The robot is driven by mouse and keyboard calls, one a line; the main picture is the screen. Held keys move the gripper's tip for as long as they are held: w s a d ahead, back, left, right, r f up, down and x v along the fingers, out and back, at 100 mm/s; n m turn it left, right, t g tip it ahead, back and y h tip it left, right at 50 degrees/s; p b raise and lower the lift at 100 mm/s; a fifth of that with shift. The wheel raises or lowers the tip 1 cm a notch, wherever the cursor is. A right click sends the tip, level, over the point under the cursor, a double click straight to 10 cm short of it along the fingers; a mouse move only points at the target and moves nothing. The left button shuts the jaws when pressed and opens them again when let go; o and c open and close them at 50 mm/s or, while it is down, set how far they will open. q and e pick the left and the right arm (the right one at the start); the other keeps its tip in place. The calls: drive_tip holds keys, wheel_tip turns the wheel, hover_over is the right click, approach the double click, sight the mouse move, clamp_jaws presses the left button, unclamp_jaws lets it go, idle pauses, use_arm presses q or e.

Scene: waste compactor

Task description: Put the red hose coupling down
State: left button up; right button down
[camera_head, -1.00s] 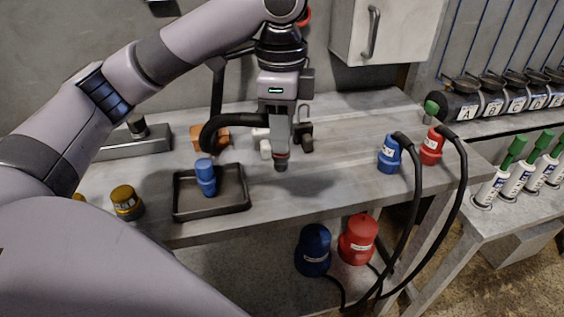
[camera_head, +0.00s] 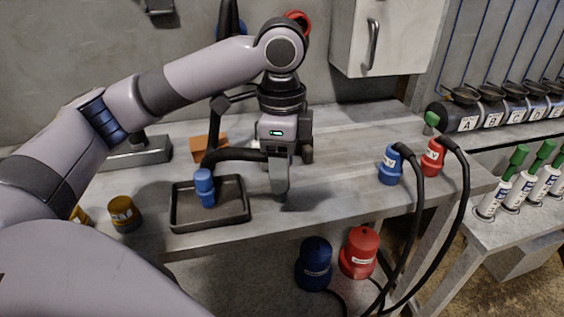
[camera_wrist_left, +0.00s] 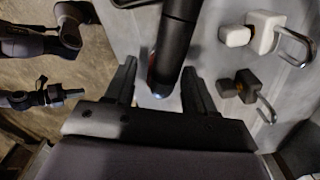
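My left gripper (camera_head: 280,196) points down at the worktop, right of the black tray. In the left wrist view its two fingers (camera_wrist_left: 160,88) are apart, with a dark cylindrical hose end (camera_wrist_left: 174,45) between them. A faint red edge shows near its tip, so this appears to be the red hose coupling. Narrow gaps seem to show beside it, and its tip is at or close to the worktop. In the head view the gripper hides the coupling; its black hose (camera_head: 232,155) runs in from the left. My right gripper is not in view.
A black tray (camera_head: 244,213) holds a blue coupling (camera_head: 204,188). Red (camera_head: 432,155) and blue (camera_head: 389,167) labelled plugs with black hoses stand at right.

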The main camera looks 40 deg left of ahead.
use_arm(q)
wheel_tip(320, 180, up, 11)
drive_tip(key=p, duration=0.4)
drive_tip(key=shift+r, duration=0.6)
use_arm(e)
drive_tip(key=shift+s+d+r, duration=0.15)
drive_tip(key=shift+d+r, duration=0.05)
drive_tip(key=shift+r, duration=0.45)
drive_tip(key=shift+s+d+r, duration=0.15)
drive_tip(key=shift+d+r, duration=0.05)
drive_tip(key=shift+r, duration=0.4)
